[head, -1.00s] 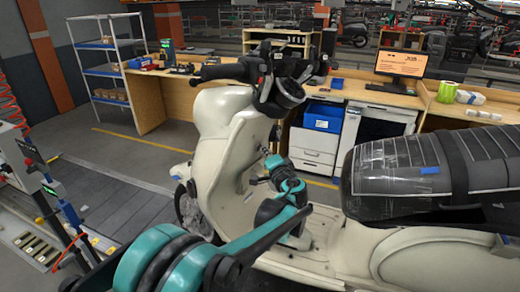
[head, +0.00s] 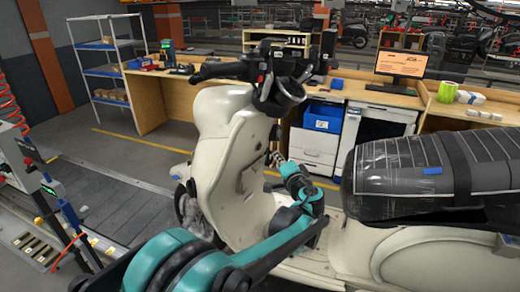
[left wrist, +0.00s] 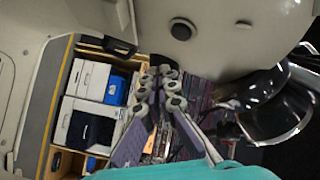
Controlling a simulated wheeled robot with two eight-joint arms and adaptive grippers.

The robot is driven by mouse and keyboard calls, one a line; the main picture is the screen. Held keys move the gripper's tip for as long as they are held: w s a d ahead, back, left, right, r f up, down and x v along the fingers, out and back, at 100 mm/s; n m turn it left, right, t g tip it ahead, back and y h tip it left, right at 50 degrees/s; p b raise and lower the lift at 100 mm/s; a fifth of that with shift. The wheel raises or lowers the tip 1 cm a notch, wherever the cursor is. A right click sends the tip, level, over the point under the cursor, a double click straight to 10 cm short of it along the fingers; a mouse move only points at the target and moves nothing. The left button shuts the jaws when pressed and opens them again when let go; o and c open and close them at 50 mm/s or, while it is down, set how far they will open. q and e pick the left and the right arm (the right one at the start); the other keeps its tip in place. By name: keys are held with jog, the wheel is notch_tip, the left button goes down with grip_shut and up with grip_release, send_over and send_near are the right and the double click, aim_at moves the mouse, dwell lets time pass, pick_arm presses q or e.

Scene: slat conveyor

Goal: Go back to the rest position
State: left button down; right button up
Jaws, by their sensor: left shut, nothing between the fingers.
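My left arm comes in from the lower left in the head view and bends upward over the scooter's footboard. My left gripper (head: 274,146) is small and partly hard to make out, just behind the front shield of the cream scooter (head: 225,135) and below its handlebar. In the left wrist view my left gripper (left wrist: 165,84) is shut and empty, with cream scooter bodywork (left wrist: 225,30) close by at the top. I cannot tell whether it touches the scooter. My right gripper is not in view.
The wrapped black seat (head: 400,175) is right of my arm. The handlebar (head: 265,78) stands above the gripper. A wooden workbench (head: 150,98) with a monitor (head: 400,65) and white drawers (head: 313,150) stands behind. The slatted conveyor (head: 95,195) lies at left.

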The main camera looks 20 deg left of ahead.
pick_arm(q)
jog(key=shift+s+d+f, duration=0.15)
jog(key=shift+s+d, duration=0.05)
jog(key=shift+d, duration=0.5)
jog(key=s+a+f+n+g+h, duration=0.2)
jog(key=s+a+f, duration=0.1)
jog(key=s, duration=0.6)
jog(key=s+a+f+n+g+h, duration=0.1)
jog(key=s+a+f+n+g, duration=0.15)
jog(key=s, duration=0.55)
jog(key=s+d+f+h, duration=0.2)
jog(key=s+f, duration=0.1)
jog(key=s, duration=0.3)
jog(key=s+d+f+n+g+h+b, duration=0.1)
jog(key=s+d+f+h, duration=0.1)
jog(key=s+f, duration=0.2)
jog(key=s+d+f+n+g+h, duration=0.1)
jog(key=s+d+f+h, duration=0.1)
jog(key=s, duration=0.6)
jog(key=shift+s+d+f+h, duration=0.3)
jog(key=shift+s+f, duration=0.05)
jog(key=shift+f, duration=0.4)
